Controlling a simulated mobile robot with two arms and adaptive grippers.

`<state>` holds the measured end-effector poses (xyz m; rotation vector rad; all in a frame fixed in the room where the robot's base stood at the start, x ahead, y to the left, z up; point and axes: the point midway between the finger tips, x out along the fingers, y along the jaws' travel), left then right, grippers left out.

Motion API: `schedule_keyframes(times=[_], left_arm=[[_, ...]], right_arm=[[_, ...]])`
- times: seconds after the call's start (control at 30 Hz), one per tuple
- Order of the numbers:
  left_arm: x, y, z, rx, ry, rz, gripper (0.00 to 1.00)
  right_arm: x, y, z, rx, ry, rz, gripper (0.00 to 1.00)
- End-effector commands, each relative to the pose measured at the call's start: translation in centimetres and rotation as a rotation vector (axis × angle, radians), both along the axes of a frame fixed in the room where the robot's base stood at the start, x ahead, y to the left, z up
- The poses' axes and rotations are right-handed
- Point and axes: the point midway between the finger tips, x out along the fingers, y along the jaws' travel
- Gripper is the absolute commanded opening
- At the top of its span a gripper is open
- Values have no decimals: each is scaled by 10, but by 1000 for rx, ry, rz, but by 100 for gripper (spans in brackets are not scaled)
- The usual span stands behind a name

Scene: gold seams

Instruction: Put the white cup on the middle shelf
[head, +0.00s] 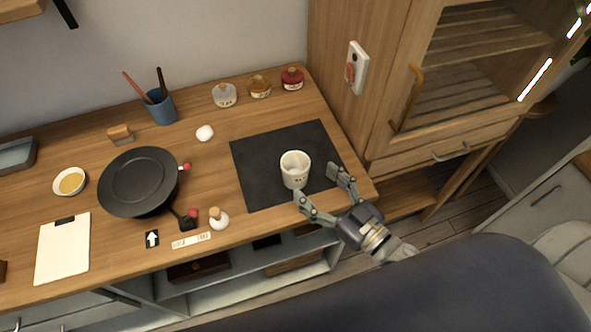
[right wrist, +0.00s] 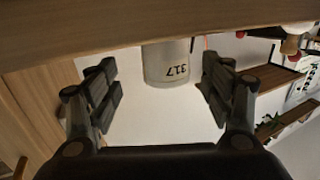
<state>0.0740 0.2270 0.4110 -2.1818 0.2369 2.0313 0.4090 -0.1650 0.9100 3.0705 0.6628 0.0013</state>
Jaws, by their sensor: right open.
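The white cup (head: 295,170) stands upright on a dark mat (head: 262,188) on the wooden counter. My right gripper (head: 318,182) is open at the near right side of the cup, its fingers pointing towards it. In the right wrist view the cup (right wrist: 167,66) appears upside down with dark markings, between and beyond the two open fingers, with gaps on both sides. A wooden cabinet at the right has shelves (head: 487,47) behind its door; I cannot tell which is the middle shelf. My left gripper is not in view.
The cabinet door has a vertical handle (head: 407,98). A black pan (head: 138,181) lies left on the counter, with a small white shaker (head: 219,219) near the front edge. Several jars, including a red one (head: 292,79), stand along the back. The mat around the cup is clear.

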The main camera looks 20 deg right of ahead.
Motion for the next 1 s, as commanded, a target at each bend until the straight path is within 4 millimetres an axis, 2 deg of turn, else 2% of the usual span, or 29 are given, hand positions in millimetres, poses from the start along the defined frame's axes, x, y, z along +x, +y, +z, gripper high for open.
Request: schedule_keyframes(times=[0.2, 0.5, 0.77, 0.87, 1.0], left_arm=[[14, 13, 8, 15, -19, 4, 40], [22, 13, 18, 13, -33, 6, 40], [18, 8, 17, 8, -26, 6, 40], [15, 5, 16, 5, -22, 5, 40], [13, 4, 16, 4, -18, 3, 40]], right_arm=[[14, 10, 2, 2, 0, 0, 74], [44, 28, -1, 2, 1, 0, 74], [46, 29, -3, 0, 2, 1, 74], [46, 29, -2, 0, 1, 1, 56], [46, 29, -2, 0, 1, 0, 24]])
